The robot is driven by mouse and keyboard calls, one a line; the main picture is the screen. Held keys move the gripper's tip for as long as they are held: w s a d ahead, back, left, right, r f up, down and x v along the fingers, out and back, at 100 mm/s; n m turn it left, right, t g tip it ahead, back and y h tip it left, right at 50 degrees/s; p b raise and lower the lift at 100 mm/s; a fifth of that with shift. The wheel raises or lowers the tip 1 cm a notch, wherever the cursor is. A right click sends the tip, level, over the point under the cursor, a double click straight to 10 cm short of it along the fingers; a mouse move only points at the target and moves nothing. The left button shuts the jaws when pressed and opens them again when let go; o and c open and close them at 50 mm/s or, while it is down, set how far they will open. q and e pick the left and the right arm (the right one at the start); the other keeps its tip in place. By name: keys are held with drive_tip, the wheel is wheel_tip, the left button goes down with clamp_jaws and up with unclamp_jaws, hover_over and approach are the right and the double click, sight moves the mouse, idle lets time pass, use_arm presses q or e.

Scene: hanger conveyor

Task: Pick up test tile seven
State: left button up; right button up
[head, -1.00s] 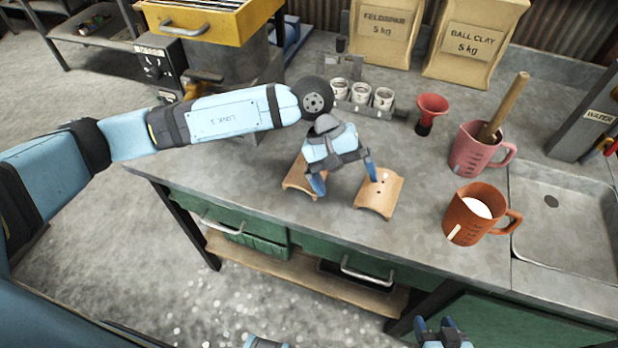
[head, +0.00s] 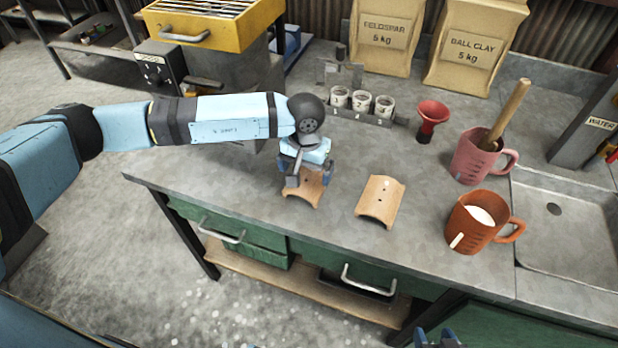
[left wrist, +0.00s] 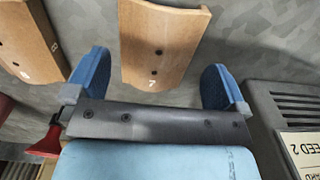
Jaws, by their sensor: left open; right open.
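Test tile seven, a curved tan tile marked 7 with two dark holes, lies on the grey bench in the head view (head: 304,194). In the left wrist view it (left wrist: 158,45) shows between the two blue fingers. My left gripper (head: 306,180) is open above this tile, with one finger to each side. The gripper and wrist hide the tile's far part in the head view. I cannot tell whether the fingers touch it. My right gripper (head: 436,340) is open and empty at the bottom edge of the head view, mostly cut off.
A second curved tile (head: 380,201) lies to the right, seemingly marked 8. Further right stand an orange jug (head: 468,233), a pink jug (head: 466,160) and a red funnel (head: 431,118). A rack of cups (head: 361,104) stands behind. The front bench strip is clear.

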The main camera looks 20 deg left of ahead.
sight(307, 179)
use_arm(q)
drive_tip(key=f, duration=0.5)
drive_tip(key=shift+w+p, duration=0.2)
drive_tip(key=shift+p, duration=0.15)
drive_tip(key=shift+d, duration=0.1)
drive_tip(key=c, duration=0.7)
drive_tip(key=shift+r, duration=0.1)
